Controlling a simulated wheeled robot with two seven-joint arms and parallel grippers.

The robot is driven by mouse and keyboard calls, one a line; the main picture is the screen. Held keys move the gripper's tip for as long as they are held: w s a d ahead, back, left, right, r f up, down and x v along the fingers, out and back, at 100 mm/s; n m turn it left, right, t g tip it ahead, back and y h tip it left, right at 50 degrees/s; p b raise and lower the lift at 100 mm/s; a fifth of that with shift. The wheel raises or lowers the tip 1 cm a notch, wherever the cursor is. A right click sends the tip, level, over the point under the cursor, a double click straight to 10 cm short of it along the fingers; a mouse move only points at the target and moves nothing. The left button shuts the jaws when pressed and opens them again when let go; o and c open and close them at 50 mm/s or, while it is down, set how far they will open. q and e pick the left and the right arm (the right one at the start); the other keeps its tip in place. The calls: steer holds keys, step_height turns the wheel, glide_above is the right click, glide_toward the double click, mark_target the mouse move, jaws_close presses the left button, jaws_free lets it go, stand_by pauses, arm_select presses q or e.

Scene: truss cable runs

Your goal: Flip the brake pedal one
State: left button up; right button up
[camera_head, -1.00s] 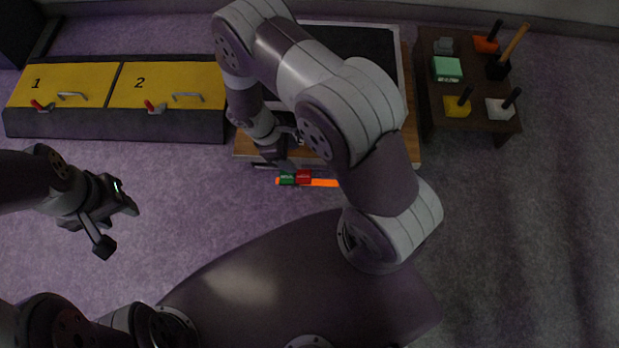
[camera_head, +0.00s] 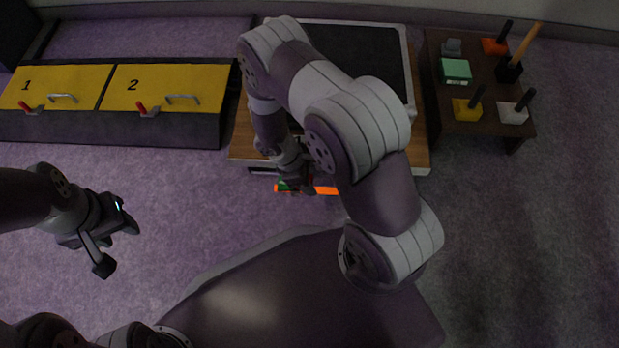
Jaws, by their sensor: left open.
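A small green block (camera_head: 281,185) sits on an orange strip (camera_head: 326,190) at the front of the wooden table. My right gripper (camera_head: 296,187) is over this spot and hides most of the green block and the red block beside it. I cannot tell whether it touches them or whether its jaws are open. My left gripper (camera_head: 119,247) is open and empty above the floor at the left, well away from the strip. Nothing in view can be read as a brake pedal for certain.
Two yellow lids, marked 1 (camera_head: 55,85) and 2 (camera_head: 150,85), have handles and red levers on a dark box at the left. A dark screen (camera_head: 365,60) lies on the wooden table (camera_head: 240,145). A brown stand (camera_head: 470,80) at the right holds several coloured blocks.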

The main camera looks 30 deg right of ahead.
steer(key=shift+s+d+t+y+p, duration=0.1)
steer(key=shift+d+t+y+p, duration=0.15)
steer(key=shift+t+y+p, duration=0.2)
steer(key=shift+s+d+f+t+y, duration=0.1)
steer(key=shift+f+t+y, duration=0.15)
steer(key=shift+f+y, duration=0.3)
steer(key=shift+f+t+y, duration=0.25)
steer(key=shift+t+y, duration=0.35)
steer(key=shift+y, duration=0.4)
steer(key=o, duration=0.8)
step_height(320, 180, up, 13)
steer(key=p, duration=0.9)
steer(key=shift+d+f, duration=0.1)
steer(key=shift+f, duration=0.05)
